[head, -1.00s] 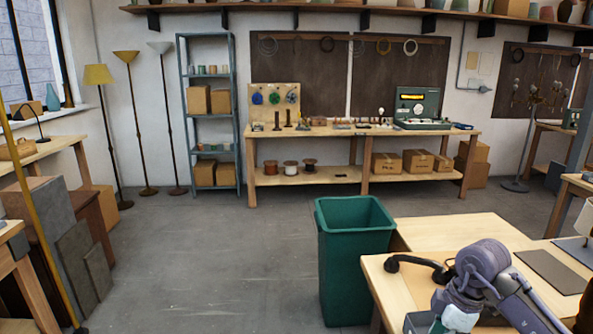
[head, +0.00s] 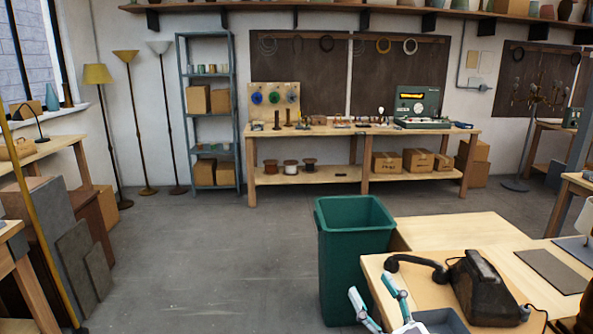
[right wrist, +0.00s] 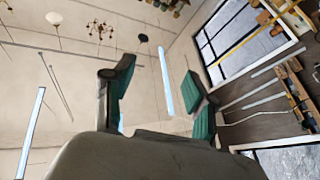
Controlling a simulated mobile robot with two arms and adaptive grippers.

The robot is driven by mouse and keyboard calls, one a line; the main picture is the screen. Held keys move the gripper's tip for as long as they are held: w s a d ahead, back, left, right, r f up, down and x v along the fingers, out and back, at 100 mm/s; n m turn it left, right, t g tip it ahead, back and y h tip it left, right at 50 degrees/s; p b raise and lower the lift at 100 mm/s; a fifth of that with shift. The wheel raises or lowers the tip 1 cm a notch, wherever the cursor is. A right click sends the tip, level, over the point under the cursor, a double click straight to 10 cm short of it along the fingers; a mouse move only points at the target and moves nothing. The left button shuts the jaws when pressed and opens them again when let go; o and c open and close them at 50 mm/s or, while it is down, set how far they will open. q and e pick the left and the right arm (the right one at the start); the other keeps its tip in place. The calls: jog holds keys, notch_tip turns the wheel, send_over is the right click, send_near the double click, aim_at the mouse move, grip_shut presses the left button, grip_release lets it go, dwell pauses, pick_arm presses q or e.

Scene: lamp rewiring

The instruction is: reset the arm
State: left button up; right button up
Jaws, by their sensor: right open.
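My right gripper (head: 372,284) is low in the head view, in front of the wooden worktable's near-left corner and close to the green bin. Its two pale, teal-padded fingers point up and stand apart with nothing between them. In the right wrist view the open fingers (right wrist: 157,82) also show empty, against the ceiling, with hanging lamps and a window beyond. My left gripper is not in view.
A green bin (head: 334,270) stands left of the worktable (head: 465,230). On the table are a black telephone-like device (head: 482,290), a curved black piece (head: 417,262) and a dark mat (head: 549,270). The floor at left centre is clear.

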jog(key=s+d+f+m+g+h, duration=0.4)
jog(key=d+f+h, duration=0.15)
jog(key=f, duration=0.35)
jog(key=s+d+f+m+g+h, duration=0.4)
jog(key=d+f+h, duration=0.15)
jog(key=f, duration=0.45)
jog(key=s+a+f+n+g+y, duration=0.1)
jog(key=s+a+f+g, duration=0.1)
jog(key=s+f+g, duration=0.5)
jog(key=s+a+f+n+g+y, duration=0.1)
jog(key=s+a+f+n+g, duration=0.15)
jog(key=s, duration=0.85)
notch_tip(320, 180, down, 28)
jog(key=s+b, duration=0.2)
jog(key=s+d+f+g, duration=0.1)
jog(key=s+f, duration=0.7)
jog(key=s+d+f+g, duration=0.1)
jog(key=s+d+f, duration=0.1)
jog(key=s+f, duration=0.6)
jog(key=shift+s+d+f+h+b, duration=0.15)
jog(key=shift+d+f+h+b, duration=0.15)
jog(key=shift+f, duration=0.1)
